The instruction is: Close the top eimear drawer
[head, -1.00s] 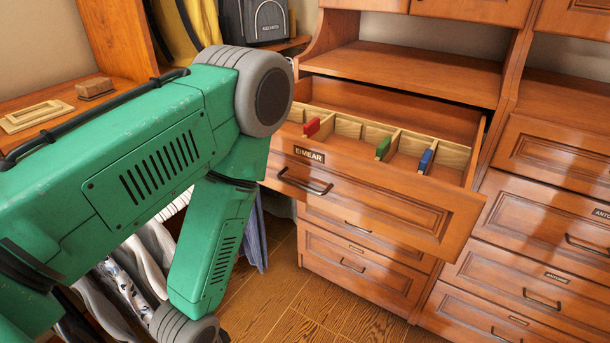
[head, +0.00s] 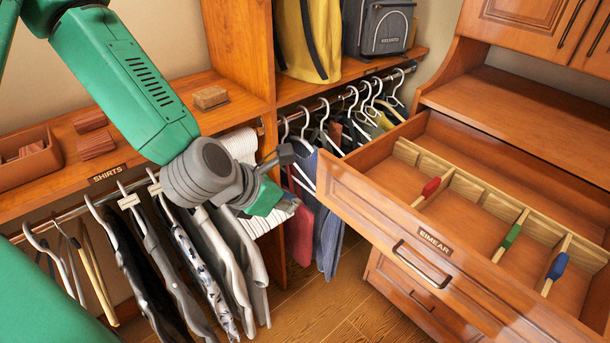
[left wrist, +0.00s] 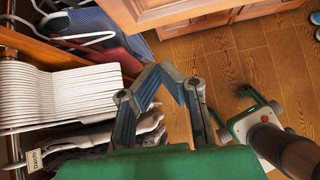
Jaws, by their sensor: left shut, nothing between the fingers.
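The top Eimear drawer (head: 360,215) is pulled out and open in the head view, on the right. Its front bears a dark EIMEAR label (head: 434,242) and a dark bar handle (head: 421,265). Inside are light wooden dividers with red, green and blue tabs. My left gripper (head: 288,182) is left of the drawer front, apart from it, near the hanging clothes. It is shut and empty; its fingers also show in the left wrist view (left wrist: 172,78). My right gripper is not in view.
More clothes hang behind my gripper, below a grey backpack (head: 379,27) and a yellow bag (head: 309,40). Wooden floor (head: 335,305) shows below the drawer.

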